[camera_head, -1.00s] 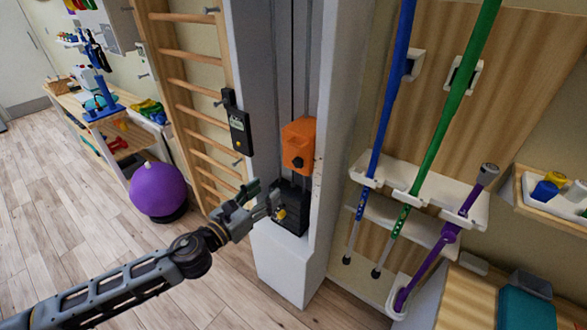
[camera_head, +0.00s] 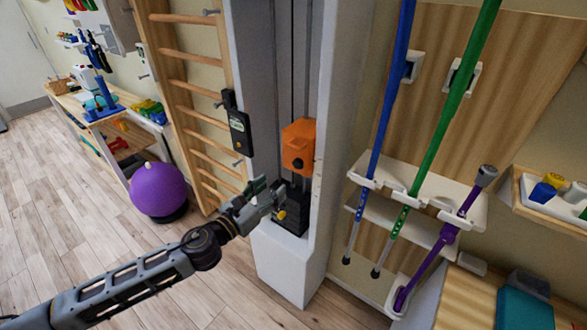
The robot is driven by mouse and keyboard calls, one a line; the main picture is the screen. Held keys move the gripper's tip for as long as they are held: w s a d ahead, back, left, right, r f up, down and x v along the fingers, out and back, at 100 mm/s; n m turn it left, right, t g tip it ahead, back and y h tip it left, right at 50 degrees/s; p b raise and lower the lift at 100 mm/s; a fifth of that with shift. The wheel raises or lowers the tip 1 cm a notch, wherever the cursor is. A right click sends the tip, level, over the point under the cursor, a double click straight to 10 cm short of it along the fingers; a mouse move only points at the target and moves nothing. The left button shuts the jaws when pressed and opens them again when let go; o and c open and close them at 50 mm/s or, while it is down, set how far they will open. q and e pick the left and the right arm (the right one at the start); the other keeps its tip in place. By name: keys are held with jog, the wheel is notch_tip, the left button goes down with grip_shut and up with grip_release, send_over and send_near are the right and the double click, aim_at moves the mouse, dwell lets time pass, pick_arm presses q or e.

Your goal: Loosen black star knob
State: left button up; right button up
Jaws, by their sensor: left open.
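The black star knob (camera_head: 297,163) sits on the front of an orange block (camera_head: 300,138) inside the white column (camera_head: 280,257). My left gripper (camera_head: 276,193) is open, just below and left of the knob, in front of the black weight stack (camera_head: 291,218). It appears empty and apart from the knob. A yellow pin head (camera_head: 282,214) shows just under its fingers. My right gripper is not in view.
Wooden wall bars (camera_head: 190,100) and a black box (camera_head: 238,130) are left of the column. A purple ball (camera_head: 158,189) rests on the floor at left. Blue, green and purple poles stand in a white rack (camera_head: 450,205) at right.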

aim_at(296, 167)
pick_arm(q)
jog(key=shift+p+x, duration=0.65)
jog(key=shift+x, duration=4.7)
jog(key=shift+w+d, duration=0.15)
jog(key=shift+w, duration=0.1)
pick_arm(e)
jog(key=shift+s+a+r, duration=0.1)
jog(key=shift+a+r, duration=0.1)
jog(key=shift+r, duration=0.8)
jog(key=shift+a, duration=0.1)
pick_arm(q)
jog(key=c, duration=1)
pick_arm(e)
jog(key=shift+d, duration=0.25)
